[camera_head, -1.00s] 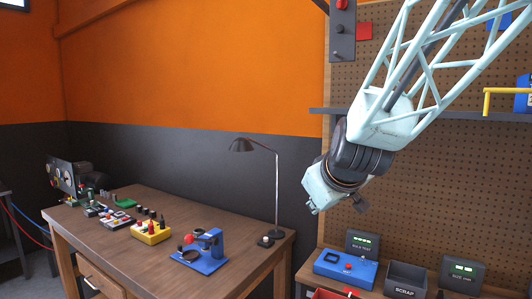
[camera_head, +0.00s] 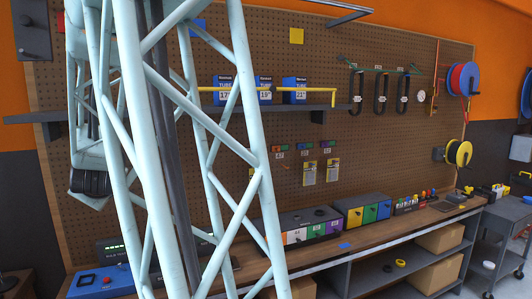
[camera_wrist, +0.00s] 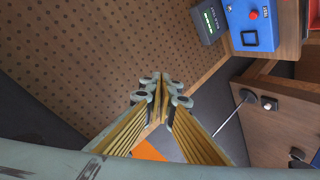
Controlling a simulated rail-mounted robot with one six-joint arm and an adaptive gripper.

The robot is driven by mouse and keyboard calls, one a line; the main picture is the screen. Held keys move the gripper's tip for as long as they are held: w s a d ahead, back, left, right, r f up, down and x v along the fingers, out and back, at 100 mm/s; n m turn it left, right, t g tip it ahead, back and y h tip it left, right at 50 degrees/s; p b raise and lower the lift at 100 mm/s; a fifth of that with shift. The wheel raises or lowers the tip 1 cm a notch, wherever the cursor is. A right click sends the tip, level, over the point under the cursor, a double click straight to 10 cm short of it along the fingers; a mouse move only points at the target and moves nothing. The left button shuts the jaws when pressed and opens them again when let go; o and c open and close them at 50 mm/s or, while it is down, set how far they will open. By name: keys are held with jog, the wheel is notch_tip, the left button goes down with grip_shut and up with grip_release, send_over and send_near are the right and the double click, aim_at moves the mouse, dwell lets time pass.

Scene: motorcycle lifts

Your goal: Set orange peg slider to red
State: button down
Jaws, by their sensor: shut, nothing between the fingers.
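I cannot make out the orange peg slider for certain. On the pegboard (camera_head: 340,215) in the head view, several small coloured blocks hang in a row, among them a middle block (camera_head: 303,145) and a right block (camera_head: 329,143). A tiny orange spot (camera_head: 287,167) shows below them, too small to identify. My gripper (camera_wrist: 161,92) is shut and empty in the wrist view, in the air beside the pegboard (camera_wrist: 80,70). In the head view my arm's lattice covers the left part, and the gripper's fingers are not visible there.
A long bench (camera_head: 330,247) below the pegboard holds a multicoloured box (camera_head: 308,228) and a second box (camera_head: 363,210). A shelf with blue tube boxes (camera_head: 295,90) is above. The blue device (camera_wrist: 250,22) and lamp table (camera_wrist: 265,120) show in the wrist view.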

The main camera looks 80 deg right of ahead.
aim_at(272, 150)
jog(key=s+d+g+h+p, duration=0.15)
jog(key=s+d, duration=0.25)
jog(key=d, duration=0.5)
jog(key=s+d+g+h+p, duration=0.1)
jog(key=s+d+h+p, duration=0.15)
jog(key=s+d, duration=0.45)
jog(key=s+d+g+h+p, duration=0.1)
jog(key=s+d+g+h, duration=0.15)
jog(key=d, duration=0.85)
jog(key=s+d+g+h+p, duration=0.1)
jog(key=s+d, duration=0.3)
jog(key=s, duration=0.4)
jog(key=s+d+g+h+p, duration=0.2)
jog(key=s+d+g, duration=0.2)
jog(key=s, duration=0.4)
jog(key=s+d+f+g+h+p, duration=0.1)
jog(key=s+d+g+h, duration=0.1)
jog(key=s+d, duration=0.4)
jog(key=s, duration=0.3)
jog(key=shift+d+g+p, duration=0.2)
jog(key=shift+g+p, duration=0.2)
jog(key=shift+f, duration=0.1)
jog(key=shift+d, duration=0.1)
